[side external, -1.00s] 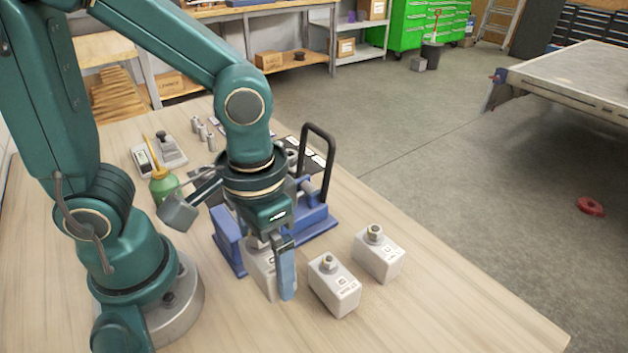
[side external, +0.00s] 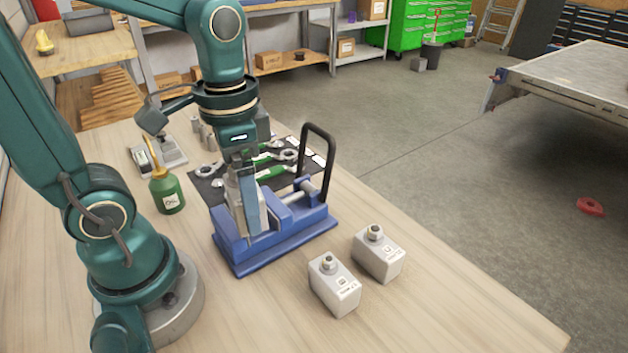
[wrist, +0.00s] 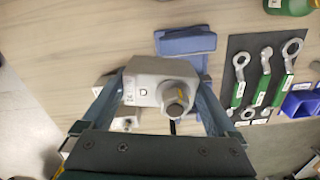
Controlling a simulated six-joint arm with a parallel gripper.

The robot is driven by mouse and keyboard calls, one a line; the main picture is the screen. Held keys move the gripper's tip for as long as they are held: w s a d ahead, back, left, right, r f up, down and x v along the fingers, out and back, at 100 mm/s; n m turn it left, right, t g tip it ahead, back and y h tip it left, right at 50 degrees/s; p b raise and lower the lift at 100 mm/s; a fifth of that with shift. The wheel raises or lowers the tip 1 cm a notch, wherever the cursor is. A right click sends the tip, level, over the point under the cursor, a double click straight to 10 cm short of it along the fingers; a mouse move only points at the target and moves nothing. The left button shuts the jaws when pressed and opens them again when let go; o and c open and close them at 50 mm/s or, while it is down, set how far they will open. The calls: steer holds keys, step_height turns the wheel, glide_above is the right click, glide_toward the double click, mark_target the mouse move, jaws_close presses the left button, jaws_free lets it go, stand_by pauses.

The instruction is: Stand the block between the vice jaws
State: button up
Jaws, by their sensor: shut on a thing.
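My gripper (side external: 247,215) is shut on a grey block (side external: 234,192) with a nut-like stud on top. In the side view, a finger hides part of the block, which is raised over the blue vice (side external: 285,240). In the wrist view, the block (wrist: 148,82) sits between the two fingers, its printed mark and round stud facing the camera. A blue vice part (wrist: 186,42) shows just beyond it. The block looks roughly upright. I cannot tell whether its lower end is between the jaws or above them.
Two similar grey blocks, one (side external: 336,288) nearer and one (side external: 378,257) farther right, stand in front of the vice. The vice's black handle (side external: 333,165) rises at its right. A green oil can (side external: 167,193) stands left, and wrenches lie on a dark mat (side external: 211,184) behind.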

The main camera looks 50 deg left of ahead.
steer(key=s+a+r+n, duration=0.1)
steer(key=s+a+r, duration=0.1)
steer(key=a, duration=0.5)
steer(key=s+a+r+n, duration=0.1)
steer(key=s+a+r, duration=0.15)
steer(key=a, duration=0.45)
steer(key=w+d+f, duration=0.2)
steer(key=d, duration=0.1)
steer(key=w+d+f, duration=0.2)
steer(key=d, duration=0.1)
steer(key=w+d+f, duration=0.2)
steer(key=d+f, duration=0.1)
steer(key=shift+w+d, duration=0.2)
steer(key=shift+w, duration=0.15)
steer(key=shift+f, duration=2.05)
steer(key=shift+f, duration=0.2)
steer(key=o, duration=1.6)
steer(key=shift+r, duration=0.15)
